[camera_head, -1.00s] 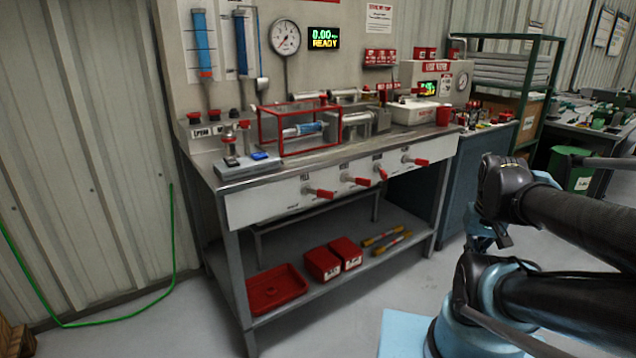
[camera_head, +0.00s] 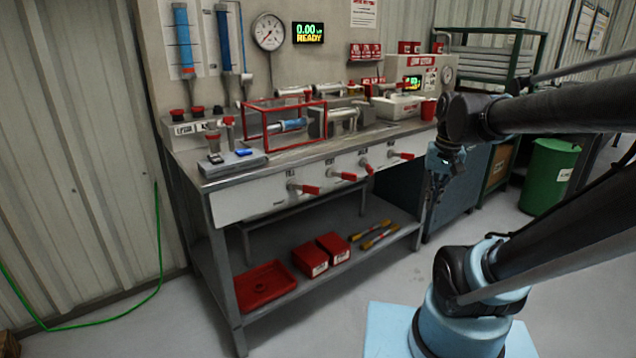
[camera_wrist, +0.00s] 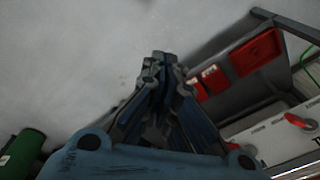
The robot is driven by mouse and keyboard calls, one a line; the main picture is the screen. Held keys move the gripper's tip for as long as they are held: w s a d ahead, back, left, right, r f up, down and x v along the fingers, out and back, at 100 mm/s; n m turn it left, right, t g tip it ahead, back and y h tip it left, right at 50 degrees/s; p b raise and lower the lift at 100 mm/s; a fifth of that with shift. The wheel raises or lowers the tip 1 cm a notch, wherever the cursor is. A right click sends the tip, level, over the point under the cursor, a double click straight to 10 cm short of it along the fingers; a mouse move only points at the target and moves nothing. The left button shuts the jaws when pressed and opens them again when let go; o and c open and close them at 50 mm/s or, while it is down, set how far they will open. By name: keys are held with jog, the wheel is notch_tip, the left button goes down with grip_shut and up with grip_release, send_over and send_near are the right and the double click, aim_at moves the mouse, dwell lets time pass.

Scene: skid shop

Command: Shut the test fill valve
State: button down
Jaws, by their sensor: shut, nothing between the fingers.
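Several red-handled valves sit in a row on the white front panel (camera_head: 270,197) of the bench: a first handle (camera_head: 305,188), a second (camera_head: 344,175), a third (camera_head: 367,168) and a fourth (camera_head: 402,155). The first, second and fourth lie roughly sideways; the third tilts downward. Their labels are too small to read, so I cannot tell which is the test fill valve. My gripper (camera_head: 432,198) hangs right of the panel, apart from every handle. In the wrist view my gripper (camera_wrist: 160,62) is shut and empty, with a red handle (camera_wrist: 298,120) at the right.
The lower shelf holds a red tray (camera_head: 262,287), two red bins (camera_head: 324,252) and yellow tools (camera_head: 374,235). A red-framed cage (camera_head: 283,125) stands on the bench. A green bin (camera_head: 549,175) stands at the right. Floor in front of the bench is clear.

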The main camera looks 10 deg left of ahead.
jog(key=w+a+r+g, duration=0.1)
jog(key=w+a+r, duration=0.3)
jog(key=w+a, duration=0.35)
jog(key=m+g, duration=0.2)
jog(key=g, duration=0.1)
send_near(306, 189)
jog(key=w+d+r, duration=0.2)
jog(key=w+d, duration=0.1)
jog(key=w, duration=0.1)
jog(key=shift+a+f, duration=0.1)
jog(key=shift+f, duration=0.1)
jog(key=x, duration=1)
jog(key=shift+w, duration=0.2)
jog(key=shift+s, duration=0.15)
jog(key=shift+s+m, duration=0.15)
jog(key=shift+m, duration=0.15)
